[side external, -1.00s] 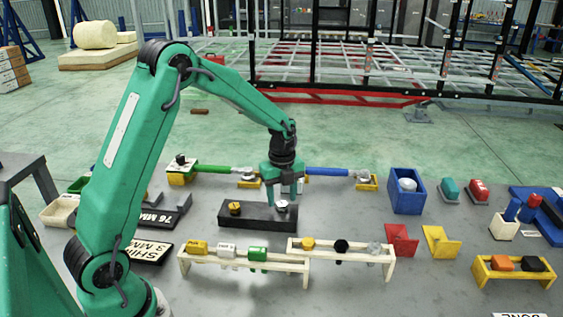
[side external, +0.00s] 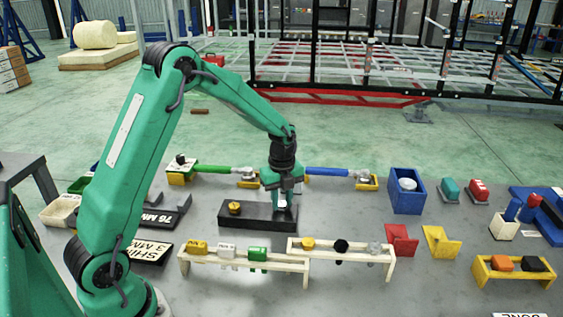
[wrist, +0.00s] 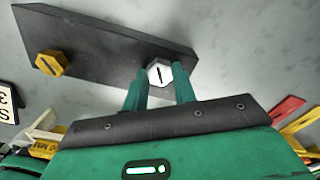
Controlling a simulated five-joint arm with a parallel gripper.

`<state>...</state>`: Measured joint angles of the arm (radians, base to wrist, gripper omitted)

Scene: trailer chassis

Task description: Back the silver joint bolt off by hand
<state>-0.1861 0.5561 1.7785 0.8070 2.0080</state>
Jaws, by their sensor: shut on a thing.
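The silver joint bolt (wrist: 159,73) stands at one end of a black block (wrist: 100,55), with a dark line marked across its head. It also shows between the fingers in the side external view (side external: 283,203), mostly hidden by them. My gripper (wrist: 160,82) points down over the block, its two green fingers shut on the silver bolt's head from both sides. It also shows in the side external view (side external: 282,200). A yellow bolt (wrist: 52,63) with a similar dark mark sits at the block's other end, away from my fingers.
White racks (side external: 245,262) with several coloured pieces stand in front of the block. A green bar (side external: 212,169) and a blue bar (side external: 328,171) lie behind it. A blue bin (side external: 407,196) stands to the right, with red and yellow holders (side external: 440,241) nearer the front.

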